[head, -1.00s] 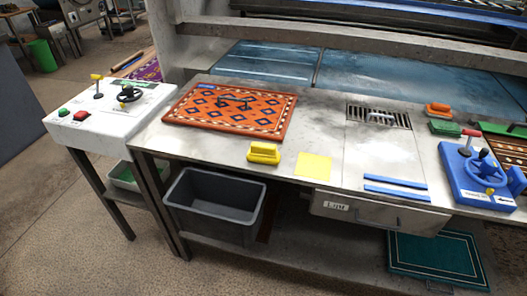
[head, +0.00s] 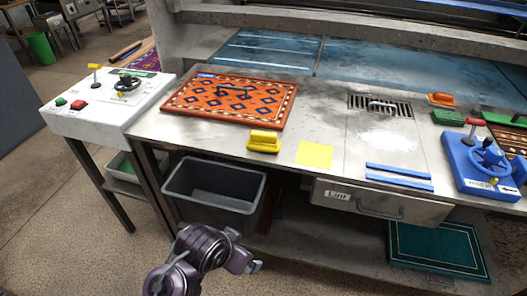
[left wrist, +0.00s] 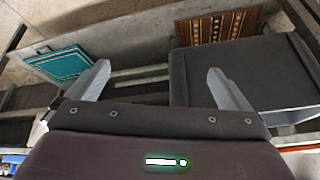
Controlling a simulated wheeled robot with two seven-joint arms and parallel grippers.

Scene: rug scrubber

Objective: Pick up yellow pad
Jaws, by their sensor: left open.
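A yellow block-shaped pad with a raised grip (head: 263,141) sits upright near the front edge of the metal worktable (head: 210,133). A flat yellow square (head: 314,154) lies just to its right, apart from it. My left gripper (head: 252,264) is low in front of the table, below and well apart from both yellow things. In the left wrist view my left gripper (left wrist: 157,85) is open, with nothing between its fingers. Neither yellow thing shows in that view. My right gripper is not in view.
An orange patterned rug (head: 230,100) lies at the table's left. A grey bin (head: 212,190) stands on the lower shelf, behind my left arm. Blue strips (head: 398,177), a drain grate (head: 380,105) and a blue control box (head: 482,168) are to the right. A white console (head: 108,108) stands left.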

